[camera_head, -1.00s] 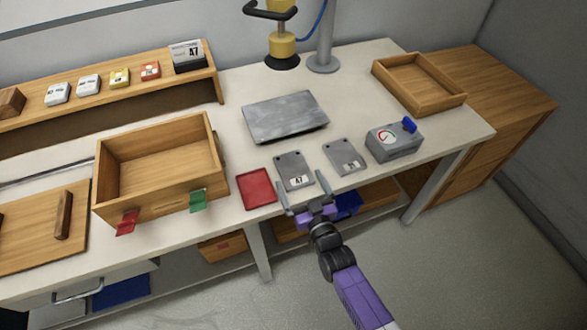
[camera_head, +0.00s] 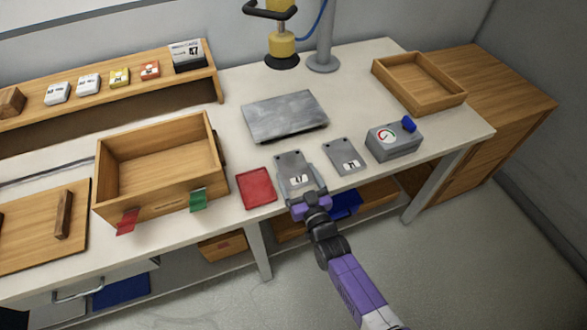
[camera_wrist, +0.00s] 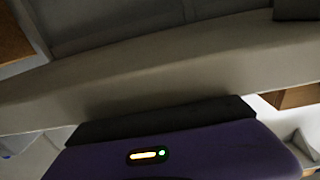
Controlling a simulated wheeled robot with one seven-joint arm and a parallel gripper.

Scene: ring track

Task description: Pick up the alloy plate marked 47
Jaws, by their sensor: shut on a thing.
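The alloy plate marked 47 (camera_head: 290,163) is a grey plate with a white label, near the front edge of the bench. My gripper (camera_head: 303,193) is at the front end of this plate and shut on it, with a finger along each side. I cannot tell whether the plate is clear of the bench. A second grey plate with a label (camera_head: 343,151) lies just to the right. The wrist view mostly shows the purple gripper body and a pale bench band, and the plate cannot be made out there.
A red tray (camera_head: 257,201) lies left of the plate. A grey gauge box (camera_head: 394,150) with a blue knob stands to the right. A large grey slab (camera_head: 284,116) lies behind. A wooden box (camera_head: 150,208) stands left, and a wooden tray (camera_head: 440,102) sits at the back right.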

